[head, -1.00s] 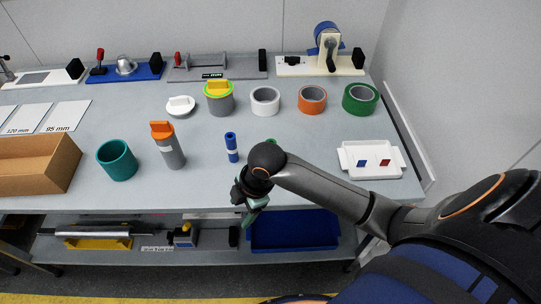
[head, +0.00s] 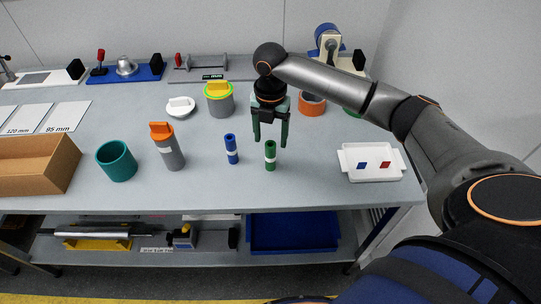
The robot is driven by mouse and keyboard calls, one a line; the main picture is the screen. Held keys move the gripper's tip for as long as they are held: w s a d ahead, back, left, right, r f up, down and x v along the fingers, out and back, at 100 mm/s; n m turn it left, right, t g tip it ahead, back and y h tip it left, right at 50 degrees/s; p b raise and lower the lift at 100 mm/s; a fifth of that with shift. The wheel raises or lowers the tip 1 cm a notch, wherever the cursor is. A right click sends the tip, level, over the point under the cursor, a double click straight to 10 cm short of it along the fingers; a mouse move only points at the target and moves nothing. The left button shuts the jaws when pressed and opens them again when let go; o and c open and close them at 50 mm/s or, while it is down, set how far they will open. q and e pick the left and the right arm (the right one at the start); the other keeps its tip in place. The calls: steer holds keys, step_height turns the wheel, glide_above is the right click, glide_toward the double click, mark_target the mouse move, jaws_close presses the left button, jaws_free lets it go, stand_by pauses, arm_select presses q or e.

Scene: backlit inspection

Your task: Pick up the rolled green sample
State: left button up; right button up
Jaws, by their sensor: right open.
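The rolled green sample (head: 270,157) stands upright on the grey table, a dark green roll with a pale band around its middle. My right gripper (head: 270,142) points down at it from above and behind, with its two fingers apart. The fingertips appear near the top of the green roll, one on each side in the picture. I cannot tell whether they are around it or behind it. The gripper holds nothing that I can see. My left gripper is not in view.
A rolled blue sample (head: 231,149) stands close to the left. An orange-capped grey canister (head: 168,150) and a teal cup (head: 117,164) stand farther left. A white tray (head: 372,177) with small blue and red squares lies right. Tape rolls stand behind, partly hidden by my arm.

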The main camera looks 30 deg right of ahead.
mark_target(271, 156)
step_height(271, 156, down, 8)
steer(key=shift+r, duration=0.1)
stand_by(0.4)
steer(key=shift+c, duration=0.2)
jaws_close()
